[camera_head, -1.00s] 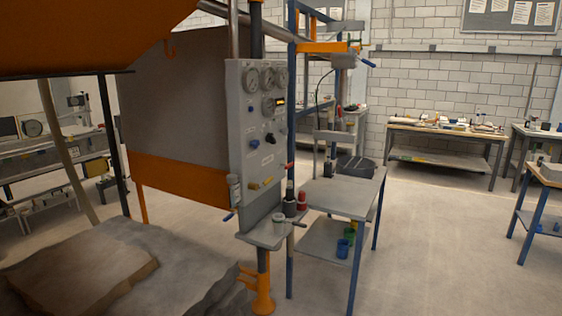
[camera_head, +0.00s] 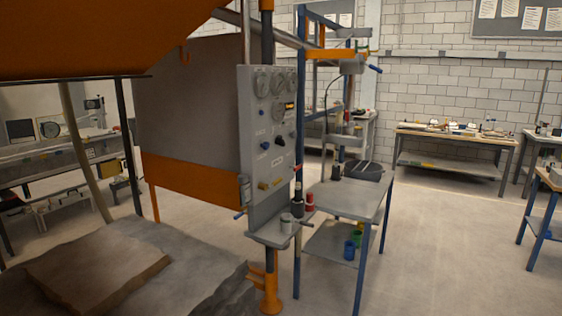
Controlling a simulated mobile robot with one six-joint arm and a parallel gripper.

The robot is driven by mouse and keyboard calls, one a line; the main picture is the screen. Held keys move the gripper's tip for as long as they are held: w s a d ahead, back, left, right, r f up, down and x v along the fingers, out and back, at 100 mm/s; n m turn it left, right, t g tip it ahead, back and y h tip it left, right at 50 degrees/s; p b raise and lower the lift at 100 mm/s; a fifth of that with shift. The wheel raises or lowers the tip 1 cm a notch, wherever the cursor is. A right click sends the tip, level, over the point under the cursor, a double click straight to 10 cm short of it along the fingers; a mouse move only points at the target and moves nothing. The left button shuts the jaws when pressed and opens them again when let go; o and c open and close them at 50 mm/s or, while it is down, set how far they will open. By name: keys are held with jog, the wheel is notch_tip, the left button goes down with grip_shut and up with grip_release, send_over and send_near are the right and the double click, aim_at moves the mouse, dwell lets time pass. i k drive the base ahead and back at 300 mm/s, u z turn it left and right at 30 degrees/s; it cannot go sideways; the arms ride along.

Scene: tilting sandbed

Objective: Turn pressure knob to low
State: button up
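A grey upright control panel (camera_head: 257,190) stands left of the middle in the head view. My gripper is not in view.
An orange post base (camera_head: 270,300) stands below. A grey table (camera_head: 345,199) is to its right. Rock slabs (camera_head: 95,270) fill the lower left. Open floor (camera_head: 440,255) lies at right.

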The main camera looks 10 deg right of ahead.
aim_at(266, 146)
jog(key=u, duration=0.35)
jog(key=i, duration=1.35)
jog(key=z, duration=0.35)
